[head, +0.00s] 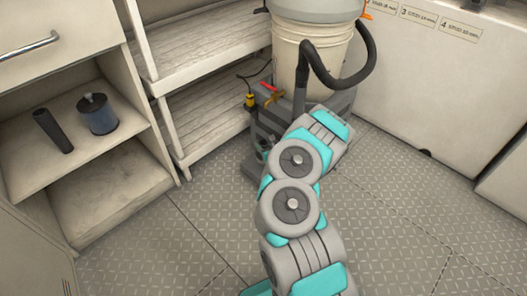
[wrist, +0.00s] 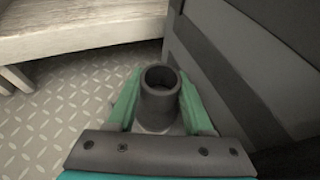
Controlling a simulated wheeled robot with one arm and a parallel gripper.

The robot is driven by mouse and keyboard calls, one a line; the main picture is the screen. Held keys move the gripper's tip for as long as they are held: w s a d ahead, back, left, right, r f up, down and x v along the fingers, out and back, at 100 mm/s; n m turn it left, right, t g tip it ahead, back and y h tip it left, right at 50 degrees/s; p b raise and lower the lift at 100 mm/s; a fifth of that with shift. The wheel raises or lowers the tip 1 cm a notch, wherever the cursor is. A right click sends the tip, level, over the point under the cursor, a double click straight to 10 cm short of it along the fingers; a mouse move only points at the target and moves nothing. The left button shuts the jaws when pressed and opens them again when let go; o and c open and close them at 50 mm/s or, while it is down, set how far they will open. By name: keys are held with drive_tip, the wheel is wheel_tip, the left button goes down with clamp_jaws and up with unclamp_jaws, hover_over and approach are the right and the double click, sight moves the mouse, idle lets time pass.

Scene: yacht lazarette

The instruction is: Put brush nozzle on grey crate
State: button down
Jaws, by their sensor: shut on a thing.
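In the wrist view, my gripper (wrist: 160,105) is shut on the brush nozzle (wrist: 158,100), a dark grey hollow tube. Its round open end faces the camera; its lower part is hidden between the teal fingers. The side of the grey crate (wrist: 225,65) rises close on the right of the nozzle. In the head view, the grey crate (head: 264,122) stands on the floor beside the white bucket, with a yellow item and red-handled tool at its top. My arm hides part of the crate and most of my gripper there.
A white bucket vacuum (head: 310,50) with a black hose (head: 345,82) stands behind the arm. Slatted white shelves (head: 215,105) are left of the crate. A dark cylinder (head: 52,130) and blue filter (head: 98,114) sit on the left cabinet's shelf. Right foreground floor is clear.

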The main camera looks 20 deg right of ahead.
drive_tip(key=shift+w+f, duration=0.1)
drive_tip(key=shift+f, duration=1.65)
drive_tip(key=shift+f+b, duration=0.1)
drive_tip(key=shift+b, duration=0.2)
drive_tip(key=shift+f, duration=0.15)
drive_tip(key=shift+c, duration=1.5)
unclamp_jaws()
